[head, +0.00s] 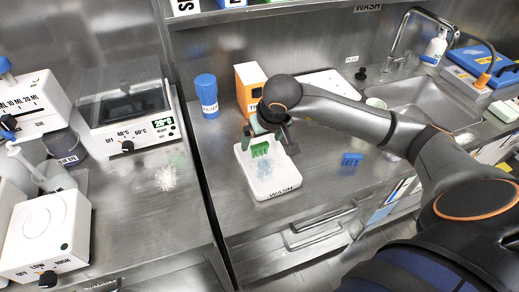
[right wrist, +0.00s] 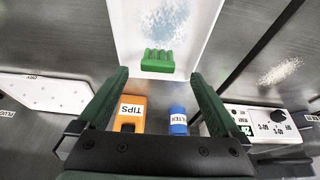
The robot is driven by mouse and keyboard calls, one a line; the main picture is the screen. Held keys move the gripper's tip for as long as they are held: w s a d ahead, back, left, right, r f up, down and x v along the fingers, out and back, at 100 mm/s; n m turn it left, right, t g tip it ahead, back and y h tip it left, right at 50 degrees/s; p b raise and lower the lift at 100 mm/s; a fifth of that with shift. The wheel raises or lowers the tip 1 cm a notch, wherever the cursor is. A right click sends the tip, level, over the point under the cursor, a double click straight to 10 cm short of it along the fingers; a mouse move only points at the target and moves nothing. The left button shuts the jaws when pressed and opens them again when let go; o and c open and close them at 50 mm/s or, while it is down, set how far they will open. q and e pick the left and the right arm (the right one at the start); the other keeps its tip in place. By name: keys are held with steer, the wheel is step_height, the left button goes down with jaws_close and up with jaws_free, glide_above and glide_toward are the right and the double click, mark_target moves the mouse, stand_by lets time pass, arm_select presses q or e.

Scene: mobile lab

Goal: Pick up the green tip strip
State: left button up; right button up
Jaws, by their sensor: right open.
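The green tip strip (head: 260,149) lies in the far end of the white wash tray (head: 262,190). It also shows in the right wrist view (right wrist: 158,61), between and beyond the fingertips. My right gripper (head: 266,127) is over the far edge of the tray, close to the strip. In the right wrist view (right wrist: 160,75) its two green fingers are wide apart with nothing between them that they touch. The exact height above the strip is hard to tell. My left gripper is not in view.
An orange tips box (head: 250,84) and a blue filter container (head: 206,94) stand behind the tray. A sink (head: 432,101) is at the back right.

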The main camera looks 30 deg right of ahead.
mark_target(261, 146)
steer(key=x, duration=0.5)
steer(key=shift+s+d+f, duration=0.15)
steer(key=shift+d+f, duration=0.05)
steer(key=c, duration=1.4)
steer(key=shift+r, duration=0.1)
